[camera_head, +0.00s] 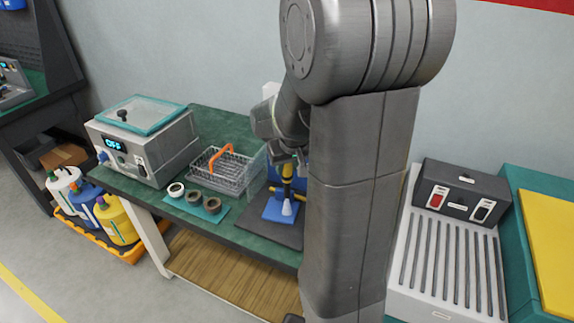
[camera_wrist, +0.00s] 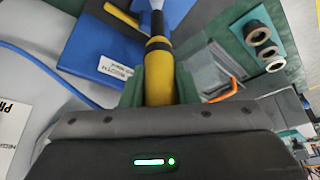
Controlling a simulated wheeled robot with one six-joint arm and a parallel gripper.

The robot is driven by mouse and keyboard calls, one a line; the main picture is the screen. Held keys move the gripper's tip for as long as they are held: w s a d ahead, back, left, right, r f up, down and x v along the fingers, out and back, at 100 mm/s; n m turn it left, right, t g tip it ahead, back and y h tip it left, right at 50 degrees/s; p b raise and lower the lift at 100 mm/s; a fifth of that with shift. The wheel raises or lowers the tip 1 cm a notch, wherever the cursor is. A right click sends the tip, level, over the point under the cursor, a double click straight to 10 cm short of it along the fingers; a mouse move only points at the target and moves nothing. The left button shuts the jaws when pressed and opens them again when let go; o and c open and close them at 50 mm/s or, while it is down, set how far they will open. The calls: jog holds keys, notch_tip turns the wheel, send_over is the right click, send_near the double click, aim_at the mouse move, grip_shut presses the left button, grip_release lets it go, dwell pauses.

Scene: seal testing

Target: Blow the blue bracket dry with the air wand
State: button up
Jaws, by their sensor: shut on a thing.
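My gripper (camera_wrist: 160,86) is shut on the yellow handle of the air wand (camera_wrist: 158,62), its green fingers on either side. The wand has a black band and a pale nozzle that points away from my gripper. In the head view the wand (camera_head: 287,172) hangs nearly upright, nozzle down, over the blue bracket (camera_head: 272,211). The bracket lies on a dark mat on the bench. In the wrist view the blue bracket (camera_wrist: 178,10) shows behind the nozzle at the top edge. I cannot tell whether nozzle and bracket touch. My arm hides part of the area.
A labelled blue block (camera_wrist: 100,50) and a blue hose (camera_wrist: 40,68) lie beside the wand. A wire basket (camera_head: 226,172) with an orange handle and several rings (camera_head: 194,198) stand left of it. A machine reading OFF (camera_head: 145,145) is farther left.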

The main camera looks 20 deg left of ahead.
jog(key=shift+r+p, duration=1.85)
jog(key=shift+r, duration=0.75)
jog(key=shift+f, duration=0.1)
